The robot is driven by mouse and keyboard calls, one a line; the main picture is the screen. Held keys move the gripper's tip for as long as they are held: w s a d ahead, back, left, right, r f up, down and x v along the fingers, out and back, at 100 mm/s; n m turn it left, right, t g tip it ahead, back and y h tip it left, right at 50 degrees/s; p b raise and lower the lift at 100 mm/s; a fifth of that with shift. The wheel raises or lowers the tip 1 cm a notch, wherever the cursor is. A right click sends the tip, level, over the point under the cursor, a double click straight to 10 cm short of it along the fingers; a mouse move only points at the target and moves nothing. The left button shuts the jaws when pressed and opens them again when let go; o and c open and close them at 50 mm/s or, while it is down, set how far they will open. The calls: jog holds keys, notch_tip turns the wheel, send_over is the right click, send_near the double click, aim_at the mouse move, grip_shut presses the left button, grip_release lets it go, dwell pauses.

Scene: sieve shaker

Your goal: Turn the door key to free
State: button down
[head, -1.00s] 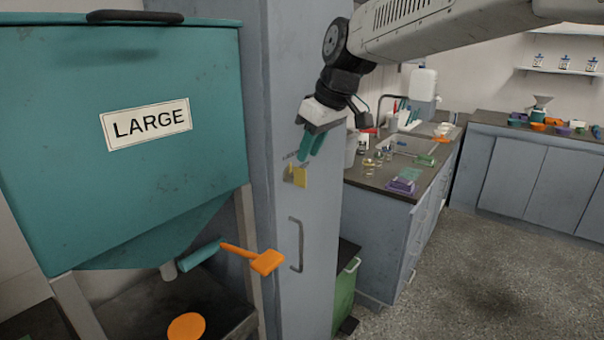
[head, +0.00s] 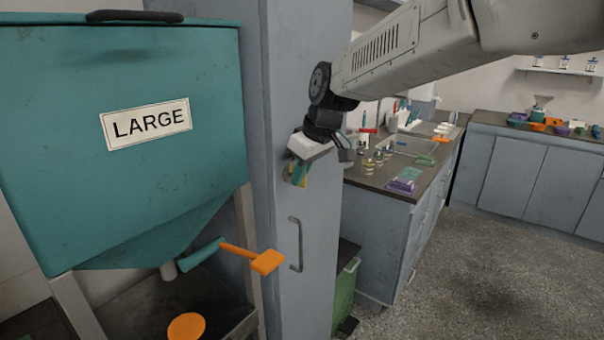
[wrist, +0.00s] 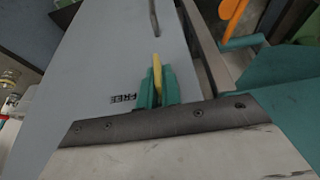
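The yellow door key (head: 303,176) sits on the grey-blue cabinet door (head: 315,215), above the door handle (head: 297,245). My gripper (head: 297,174) is at the key, and its palm hides part of it in the head view. In the wrist view the key (wrist: 157,72) stands edge-on between the teal fingertips of my gripper (wrist: 157,84), which lie close on both sides and look shut on it. A FREE label (wrist: 124,97) on the door (wrist: 110,60) is beside the fingers, upside down in this view.
A large teal hopper (head: 120,150) marked LARGE stands left of the cabinet. An orange-handled lever (head: 262,261) sticks out below it towards the door. A counter with a sink (head: 405,145) is to the right. The floor (head: 480,270) at right is clear.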

dwell(0.4)
jog(key=shift+w+d+f+m+g+y, duration=0.15)
jog(key=shift+m+g+y, duration=0.6)
jog(key=shift+g+y, duration=1.2)
jog(key=shift+w+d+f+m+g+y, duration=0.2)
jog(key=shift+m+g+y, duration=0.5)
jog(key=shift+g+y, duration=1.25)
jog(key=shift+w+f+m+g+y, duration=0.2)
jog(key=shift+m+g+y, duration=0.55)
jog(key=shift+g+y, duration=1.2)
jog(key=shift+s+y, duration=0.15)
jog(key=shift+y, duration=0.1)
jog(key=c, duration=1.6)
grip_release()
